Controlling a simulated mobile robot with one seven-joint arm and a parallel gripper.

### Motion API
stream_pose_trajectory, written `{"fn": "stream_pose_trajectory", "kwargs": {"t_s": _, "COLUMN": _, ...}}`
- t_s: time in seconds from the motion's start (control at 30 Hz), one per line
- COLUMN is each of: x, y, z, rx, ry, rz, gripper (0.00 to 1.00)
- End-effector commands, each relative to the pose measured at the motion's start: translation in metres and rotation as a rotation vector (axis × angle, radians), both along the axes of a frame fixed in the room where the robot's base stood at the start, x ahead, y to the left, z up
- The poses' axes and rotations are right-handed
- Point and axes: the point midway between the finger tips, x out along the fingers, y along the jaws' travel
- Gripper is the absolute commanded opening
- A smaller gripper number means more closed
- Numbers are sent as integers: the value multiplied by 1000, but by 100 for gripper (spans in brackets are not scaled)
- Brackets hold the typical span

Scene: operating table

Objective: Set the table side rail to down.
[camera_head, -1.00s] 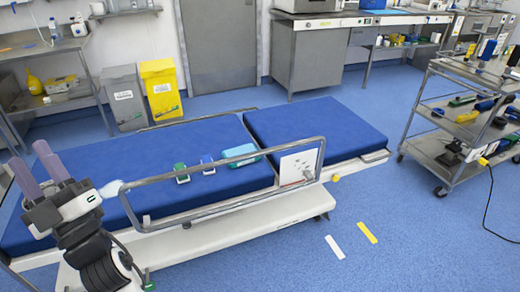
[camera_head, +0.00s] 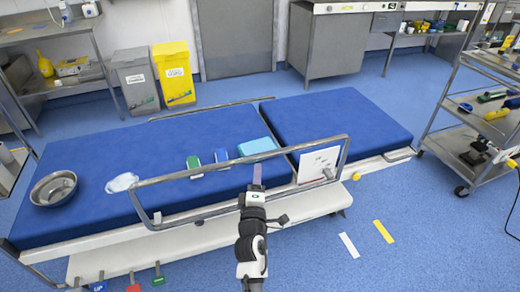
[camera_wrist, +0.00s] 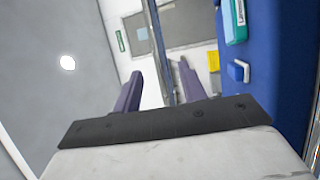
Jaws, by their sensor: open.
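The table side rail (camera_head: 225,166) is a grey metal loop standing raised along the near side of the blue operating table (camera_head: 345,115). A white plate (camera_head: 315,160) with a small grey fitting (camera_head: 328,172) is at its right end. My gripper (camera_head: 255,174) is at the middle of the rail in the head view, with the fingers overlapping its top bar. In the wrist view, my gripper (camera_wrist: 160,85) has its two purple fingers apart. A grey bar (camera_wrist: 157,45), apparently the rail, passes between or beyond them; contact cannot be told.
A green item (camera_head: 194,165), a blue item (camera_head: 221,156) and a teal box (camera_head: 258,146) lie on the mattress. A steel bowl (camera_head: 54,188) and a white cloth (camera_head: 122,182) are at left. A trolley (camera_head: 470,135) stands right.

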Motion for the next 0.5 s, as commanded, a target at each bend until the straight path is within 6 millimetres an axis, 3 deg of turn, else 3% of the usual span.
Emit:
{"fn": "stream_pose_trajectory", "kwargs": {"t_s": 0.3, "x": 61, "y": -5, "z": 15, "rx": 2, "ry": -3, "rz": 1, "gripper": 41}}
{"fn": "stream_pose_trajectory", "kwargs": {"t_s": 0.5, "x": 84, "y": -7, "z": 17, "rx": 2, "ry": -2, "rz": 1, "gripper": 41}}
